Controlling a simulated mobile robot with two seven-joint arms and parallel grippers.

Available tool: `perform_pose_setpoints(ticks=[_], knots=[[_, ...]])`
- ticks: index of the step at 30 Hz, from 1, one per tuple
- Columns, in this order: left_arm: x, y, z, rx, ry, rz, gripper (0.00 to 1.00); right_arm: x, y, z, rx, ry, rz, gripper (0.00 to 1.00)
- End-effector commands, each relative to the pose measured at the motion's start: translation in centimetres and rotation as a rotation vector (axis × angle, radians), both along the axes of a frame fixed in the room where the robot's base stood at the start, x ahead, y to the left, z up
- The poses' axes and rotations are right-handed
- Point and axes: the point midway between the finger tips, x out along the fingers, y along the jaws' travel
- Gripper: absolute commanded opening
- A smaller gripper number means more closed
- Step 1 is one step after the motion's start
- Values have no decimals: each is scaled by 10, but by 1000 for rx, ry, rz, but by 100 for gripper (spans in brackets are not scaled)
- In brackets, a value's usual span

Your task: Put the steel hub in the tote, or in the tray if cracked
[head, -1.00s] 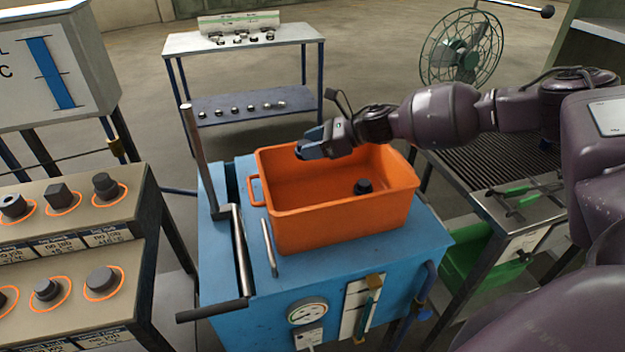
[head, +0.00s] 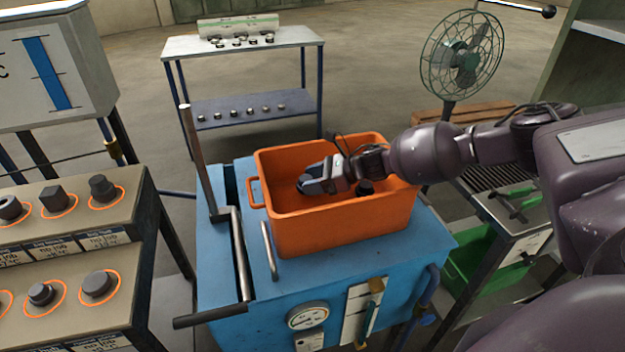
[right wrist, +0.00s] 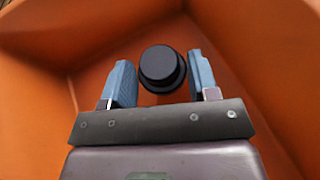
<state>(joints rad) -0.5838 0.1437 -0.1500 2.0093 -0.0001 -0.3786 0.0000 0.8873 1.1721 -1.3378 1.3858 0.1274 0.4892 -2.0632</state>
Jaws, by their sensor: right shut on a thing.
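The orange tote (head: 335,232) stands on the blue bench. My right gripper (head: 312,184) reaches down inside the tote, toward its left half. In the right wrist view its blue fingers (right wrist: 163,80) are shut on a dark, round, stepped steel hub (right wrist: 161,66), with orange tote walls behind. No crack shows on the visible face; its other sides are hidden. Another small dark part (head: 366,187) lies in the tote to the right of the gripper. I cannot pick out the tray for cracked parts with certainty. My left gripper is not in view.
The blue bench (head: 225,270) has upright levers at its left and a gauge in front. A panel with several dark parts in orange rings (head: 90,240) stands at left. A shelf table (head: 240,42) stands behind; a fan (head: 462,55) and green bin (head: 470,262) are at right.

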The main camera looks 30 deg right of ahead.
Motion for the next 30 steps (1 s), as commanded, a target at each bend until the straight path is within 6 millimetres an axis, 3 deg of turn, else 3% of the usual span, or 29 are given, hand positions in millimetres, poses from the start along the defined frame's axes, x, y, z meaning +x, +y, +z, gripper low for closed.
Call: perform_pose_setpoints(ticks=[22,23,27,30], knots=[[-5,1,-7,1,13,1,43,1,0,-10,2,-2,-1,15],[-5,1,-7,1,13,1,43,0,0,-11,1,0,0,58],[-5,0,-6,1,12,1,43,0,0,-11,1,1,0,79],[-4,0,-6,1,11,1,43,0,0,-12,1,1,0,80]])
